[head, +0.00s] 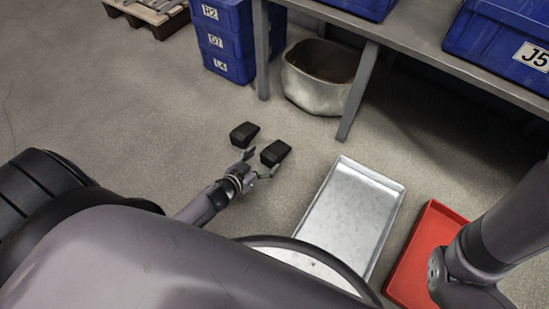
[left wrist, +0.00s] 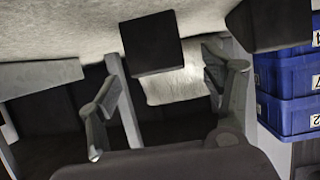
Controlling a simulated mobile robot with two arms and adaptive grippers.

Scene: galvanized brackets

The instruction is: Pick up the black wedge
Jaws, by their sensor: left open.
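Two black wedges lie on the floor in the head view: a nearer one (head: 276,152) and one further to the left (head: 244,134). My left gripper (head: 260,164) is open and low, just short of the nearer wedge. In the upside-down left wrist view, one black wedge (left wrist: 151,43) shows ahead between the spread fingers of my left gripper (left wrist: 163,92), not gripped. Another dark block (left wrist: 275,22), likely the other wedge, is cut off at the upper right. I cannot tell whether a finger touches a wedge. My right gripper is out of view.
A metal tray (head: 324,225) lies right of the gripper, with a red tray (head: 408,268) beyond it. A metal bucket (head: 313,97) stands under the workbench (head: 415,35), behind its leg (head: 357,95). Blue crates (head: 228,42) are stacked at the back.

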